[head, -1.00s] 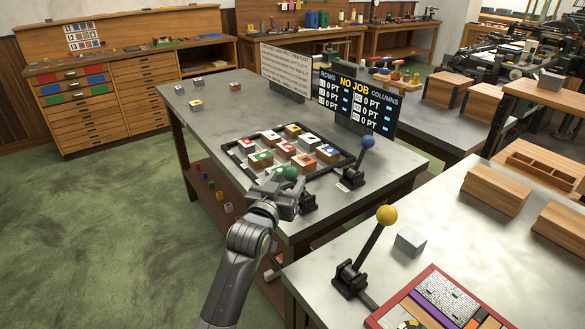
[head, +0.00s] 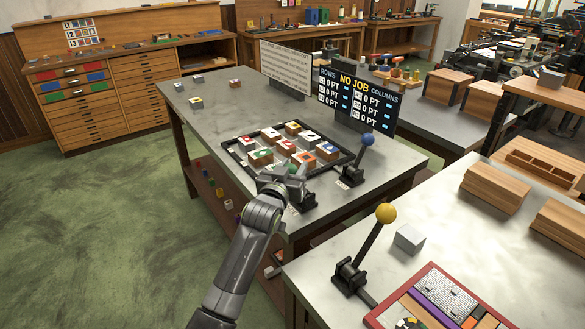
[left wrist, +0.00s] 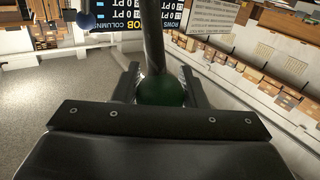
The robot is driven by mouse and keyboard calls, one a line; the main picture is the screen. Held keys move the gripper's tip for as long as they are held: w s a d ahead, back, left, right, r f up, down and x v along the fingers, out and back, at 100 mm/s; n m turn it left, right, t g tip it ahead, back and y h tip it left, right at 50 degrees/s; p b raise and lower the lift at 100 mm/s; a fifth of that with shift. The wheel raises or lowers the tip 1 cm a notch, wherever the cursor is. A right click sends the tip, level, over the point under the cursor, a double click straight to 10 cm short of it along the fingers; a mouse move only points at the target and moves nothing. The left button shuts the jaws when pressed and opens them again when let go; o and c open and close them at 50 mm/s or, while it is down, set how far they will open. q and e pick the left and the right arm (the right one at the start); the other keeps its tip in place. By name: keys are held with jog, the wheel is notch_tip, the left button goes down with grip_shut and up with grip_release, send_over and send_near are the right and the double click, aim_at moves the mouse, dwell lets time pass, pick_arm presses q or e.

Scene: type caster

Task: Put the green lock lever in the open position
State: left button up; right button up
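The green lock lever's round knob (left wrist: 162,91) sits between the two fingers of my left gripper (left wrist: 160,82) in the left wrist view, with a finger close against each side. The lever's dark shaft (left wrist: 153,40) runs up the picture from the knob. In the head view my left gripper (head: 290,178) is at the near edge of the grey table and hides the knob. The lever's black base (head: 308,200) shows just right of the gripper. My right gripper is not in view.
A black frame (head: 232,162) with several coloured-top blocks lies just behind the gripper. A blue-knob lever (head: 367,140) stands to its right, before a dark score board (head: 357,98). A yellow-knob lever (head: 385,213) stands on the nearer table at right.

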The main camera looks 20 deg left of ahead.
pick_arm(q)
grip_shut()
jog(key=shift+w+r+p, duration=0.1)
jog(key=shift+r+p, duration=0.1)
jog(key=shift+p, duration=0.3)
jog(key=w+d+r+m+g+p, duration=0.1)
jog(key=g+p, duration=0.1)
jog(key=p, duration=0.2)
jog(key=shift+w+d+p, duration=0.15)
jog(key=shift+w+p, duration=0.05)
jog(key=shift+p, duration=0.2)
jog(key=w+d+f+m+g+y+p, duration=0.2)
jog(key=w+d+m+g+p, duration=0.1)
jog(key=w+d+g+p, duration=0.1)
jog(key=shift+w+f+g+y+p, duration=0.25)
jog(key=shift+w+g+y+p, duration=0.25)
jog(key=shift+g+p, duration=0.4)
jog(key=shift+w, duration=0.1)
